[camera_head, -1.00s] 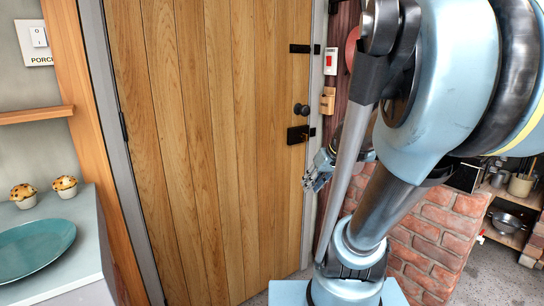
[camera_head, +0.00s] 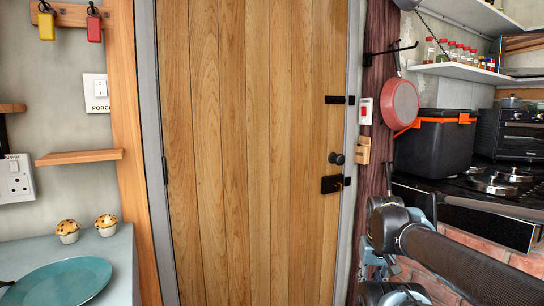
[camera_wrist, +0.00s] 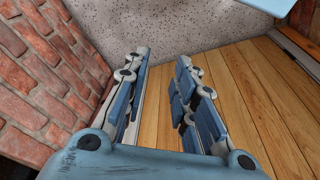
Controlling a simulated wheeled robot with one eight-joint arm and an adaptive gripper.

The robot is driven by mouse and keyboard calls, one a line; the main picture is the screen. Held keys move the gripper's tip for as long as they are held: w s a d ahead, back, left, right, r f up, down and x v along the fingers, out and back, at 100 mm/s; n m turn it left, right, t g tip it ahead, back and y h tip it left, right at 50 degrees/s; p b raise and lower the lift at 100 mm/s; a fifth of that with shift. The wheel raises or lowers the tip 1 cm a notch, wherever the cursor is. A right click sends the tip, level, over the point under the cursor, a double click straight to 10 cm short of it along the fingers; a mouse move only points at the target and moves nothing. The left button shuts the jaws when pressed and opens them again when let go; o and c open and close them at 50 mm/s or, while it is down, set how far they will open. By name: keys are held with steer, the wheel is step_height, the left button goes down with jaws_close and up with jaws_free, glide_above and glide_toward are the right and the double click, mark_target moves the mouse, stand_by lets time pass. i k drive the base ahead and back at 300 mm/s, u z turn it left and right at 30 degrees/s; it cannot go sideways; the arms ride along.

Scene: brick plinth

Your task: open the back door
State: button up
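The back door (camera_head: 250,160) is made of upright wooden planks and stands shut in its grey frame in the head view. A round dark knob (camera_head: 336,159) sits near its right edge, with a black lock plate (camera_head: 331,184) below it and a black bolt (camera_head: 338,100) above. My gripper (camera_wrist: 165,70) is open and empty in the wrist view, its fingers apart over the speckled floor and the door's planks. In the head view my arm is at the lower right, to the right of the door and below the knob; the fingertips are hard to make out there.
A counter (camera_head: 110,262) with a teal plate (camera_head: 62,283) and two muffins stands at the left. A brick plinth (camera_head: 455,238) with a hob and a black box (camera_head: 435,145) is at the right. A red pan (camera_head: 400,103) hangs beside the door frame.

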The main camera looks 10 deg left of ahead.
mark_target(253, 159)
steer(key=z, duration=0.35)
steer(key=k, duration=0.85)
steer(key=u, duration=0.3)
steer(key=i, duration=0.5)
steer(key=u, duration=0.05)
